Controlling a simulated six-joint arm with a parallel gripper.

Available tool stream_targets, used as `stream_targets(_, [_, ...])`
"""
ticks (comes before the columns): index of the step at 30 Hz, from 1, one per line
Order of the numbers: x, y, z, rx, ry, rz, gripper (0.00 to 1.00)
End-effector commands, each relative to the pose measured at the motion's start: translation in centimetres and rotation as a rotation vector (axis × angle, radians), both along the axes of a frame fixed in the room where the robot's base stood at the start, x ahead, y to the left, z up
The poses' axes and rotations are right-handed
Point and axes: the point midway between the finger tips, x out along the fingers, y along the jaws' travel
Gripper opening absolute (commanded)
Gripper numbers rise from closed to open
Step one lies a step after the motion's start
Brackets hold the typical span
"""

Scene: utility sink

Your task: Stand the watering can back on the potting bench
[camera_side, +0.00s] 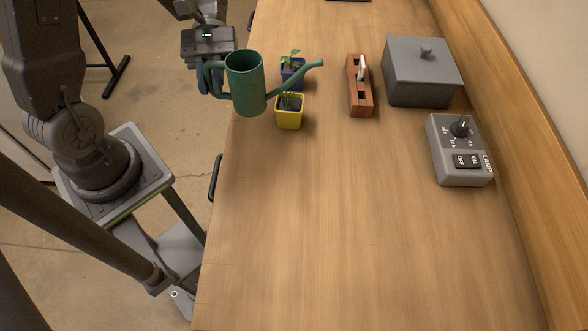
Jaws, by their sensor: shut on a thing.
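The green watering can (246,84) is upright at the left edge of the wooden potting bench (330,230), with its spout pointing right. Its handle is on the left side. My gripper (208,80) is at the handle and shut on it; the fingertips are partly hidden by the handle. The can overlaps the bench edge in the picture, and I cannot tell whether its base touches the bench. The spout passes in front of a blue pot and above a yellow pot.
A blue pot (292,72) and a yellow pot (289,117) with small plants stand close to the can. A wooden plane (359,90), a grey lidded box (418,78) and a grey switch box (458,150) stand further right. The near bench is clear.

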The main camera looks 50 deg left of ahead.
Motion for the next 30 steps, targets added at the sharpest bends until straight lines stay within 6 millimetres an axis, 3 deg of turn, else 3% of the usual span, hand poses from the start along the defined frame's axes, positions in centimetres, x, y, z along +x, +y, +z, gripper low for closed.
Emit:
stream_targets(6, [0.8,-1.6,0.0,-0.002,0.001,0.074,0.00])
stream_targets(21, [0.0,-10.9,-5.7,-0.001,0.001,0.070,0.00])
stream_targets(30, [-0.1,-11.9,-7.8,0.000,0.003,0.077,0.00])
